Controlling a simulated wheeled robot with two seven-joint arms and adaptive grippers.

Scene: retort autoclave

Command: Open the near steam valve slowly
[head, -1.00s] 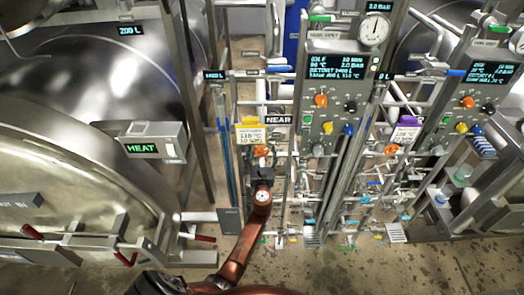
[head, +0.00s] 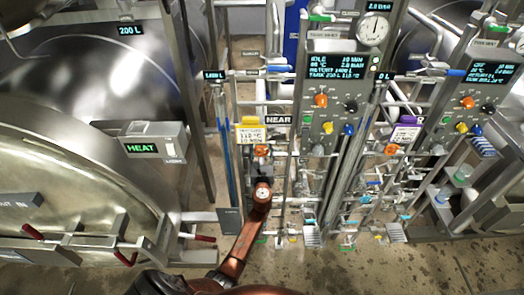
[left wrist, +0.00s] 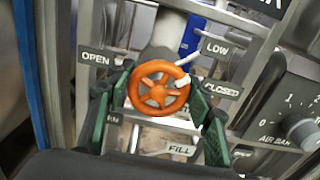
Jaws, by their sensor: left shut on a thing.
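The near steam valve's orange handwheel (left wrist: 158,88) fills the middle of the left wrist view. It also shows in the head view (head: 262,151), below the yellow-topped tag under the NEAR sign (head: 278,119). My left gripper (left wrist: 160,80) has its green-padded fingers on either side of the wheel and is shut on it; the gripper partly hides the wheel in the head view. A white mark on the wheel's right rim faces the CLOSED label (left wrist: 221,88). The LOW label (left wrist: 215,48) is upper right, the OPEN label (left wrist: 96,58) left. My right gripper is out of view.
The near control panel (head: 335,100) stands just right of the valve, with a pressure gauge (head: 373,31) above it. A second orange handwheel (head: 391,150) is farther right. Pipes crowd the valve. A large steel vessel door (head: 70,190) and HEAT box (head: 153,143) stand left.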

